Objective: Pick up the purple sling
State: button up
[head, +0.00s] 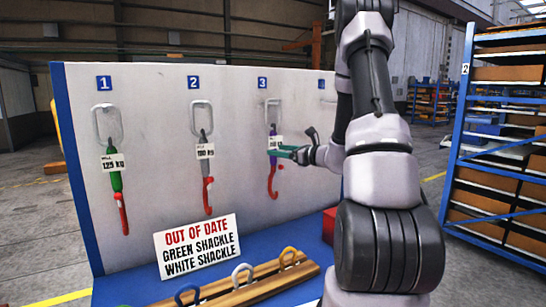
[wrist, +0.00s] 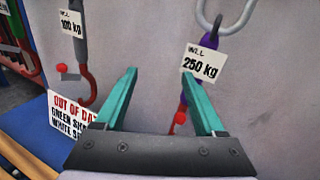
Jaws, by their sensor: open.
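The purple sling (head: 272,130) hangs from a grey ring under number 3 on the white panel, with a white tag and a red hook at its lower end. In the wrist view the purple sling (wrist: 211,39) hangs at the right, its tag reading 250 kg. My gripper (head: 287,150) is open and empty at about the tag's height. In the wrist view my gripper (wrist: 161,76) has its right finger overlapping the sling below the tag, hiding part of it. The sling is not centred between the fingers. I cannot tell whether they touch.
A green sling (head: 116,182) tagged 125 kg hangs under 1, and a grey sling (head: 205,168) under 2. An out-of-date sign (head: 197,246) names green and white shackles. Below, a wooden rack (head: 262,283) holds blue, white and yellow shackles. My arm hides the panel's right part.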

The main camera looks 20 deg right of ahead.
jog(key=w+d+f+m+t+h, duration=0.2)
jog(key=d+f+m+h, duration=0.15)
jog(key=d, duration=0.25)
jog(key=shift+y, duration=0.35)
jog(key=x, duration=0.7)
jog(key=a+f+x, duration=0.1)
jog(key=x, duration=0.2)
jog(key=shift+w, duration=0.1)
grip_shut()
dwell(0.4)
jog(key=shift+r, duration=0.1)
